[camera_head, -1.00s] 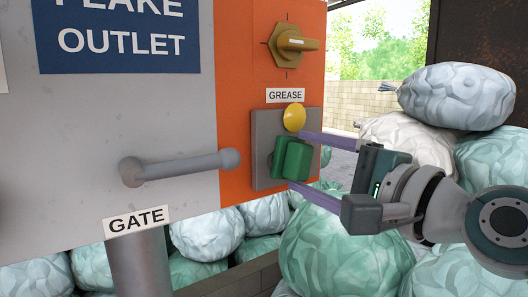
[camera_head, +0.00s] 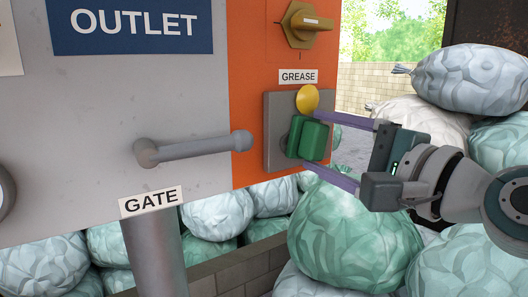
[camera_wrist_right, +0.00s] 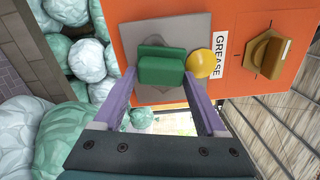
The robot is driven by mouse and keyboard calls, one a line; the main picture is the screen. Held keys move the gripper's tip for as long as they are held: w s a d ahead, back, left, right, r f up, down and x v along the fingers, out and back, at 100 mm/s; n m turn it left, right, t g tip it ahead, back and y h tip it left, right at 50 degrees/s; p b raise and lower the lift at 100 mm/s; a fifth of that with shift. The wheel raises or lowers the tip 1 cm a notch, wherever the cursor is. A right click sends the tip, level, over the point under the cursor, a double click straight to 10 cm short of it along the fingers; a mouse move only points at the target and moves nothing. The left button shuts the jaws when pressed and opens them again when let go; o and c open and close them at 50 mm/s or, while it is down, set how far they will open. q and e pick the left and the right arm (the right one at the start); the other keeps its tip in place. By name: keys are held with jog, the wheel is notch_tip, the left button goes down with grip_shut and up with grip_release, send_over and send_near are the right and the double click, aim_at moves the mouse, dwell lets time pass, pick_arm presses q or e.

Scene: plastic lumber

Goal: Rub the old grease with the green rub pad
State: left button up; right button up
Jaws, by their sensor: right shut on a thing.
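The green rub pad (camera_head: 308,139) is a blocky green piece against a grey square plate (camera_head: 274,140) on the orange panel. A smooth yellow round lump (camera_head: 308,98), which I take for the old grease, is on the plate just above the pad, under the GREASE label (camera_head: 299,77). My right gripper (camera_head: 310,140) comes in from the right, its two purple fingers either side of the pad. In the right wrist view the pad (camera_wrist_right: 162,66) shows between the fingers, with the yellow lump (camera_wrist_right: 201,63) right beside it. My left gripper is out of view.
A grey handle bar (camera_head: 195,148) sticks out left of the plate above the GATE label (camera_head: 151,201). An orange-brown knob (camera_head: 305,25) sits above the label. Stuffed pale green sacks (camera_head: 345,235) are piled below and to the right.

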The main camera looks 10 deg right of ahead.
aim_at(285, 140)
jog(key=d, duration=0.1)
jog(key=w+d+b, duration=0.1)
jog(key=d, duration=0.1)
jog(key=d+b, duration=0.1)
jog(key=shift+w+d, duration=0.25)
jog(key=shift+w+r, duration=0.1)
jog(key=shift+s+a+r+p, duration=0.1)
jog(key=shift+s+a+p, duration=0.1)
jog(key=shift+a+p, duration=0.25)
jog(key=shift+s+a+p, duration=0.3)
jog(key=shift+a+p, duration=0.2)
jog(key=shift+a, duration=0.35)
jog(key=shift+s+a+p, duration=0.3)
jog(key=shift+a+p, duration=0.2)
jog(key=shift+a, duration=0.3)
jog(key=shift+s+a+p, duration=0.2)
jog(key=shift+a+p, duration=0.2)
jog(key=shift+a, duration=0.15)
jog(key=shift+s+a+p, duration=0.15)
jog(key=shift+a+p, duration=0.2)
jog(key=shift+a, duration=0.2)
jog(key=shift+s+a+p, duration=0.25)
jog(key=shift+a+p, duration=0.05)
jog(key=shift+a, duration=0.55)
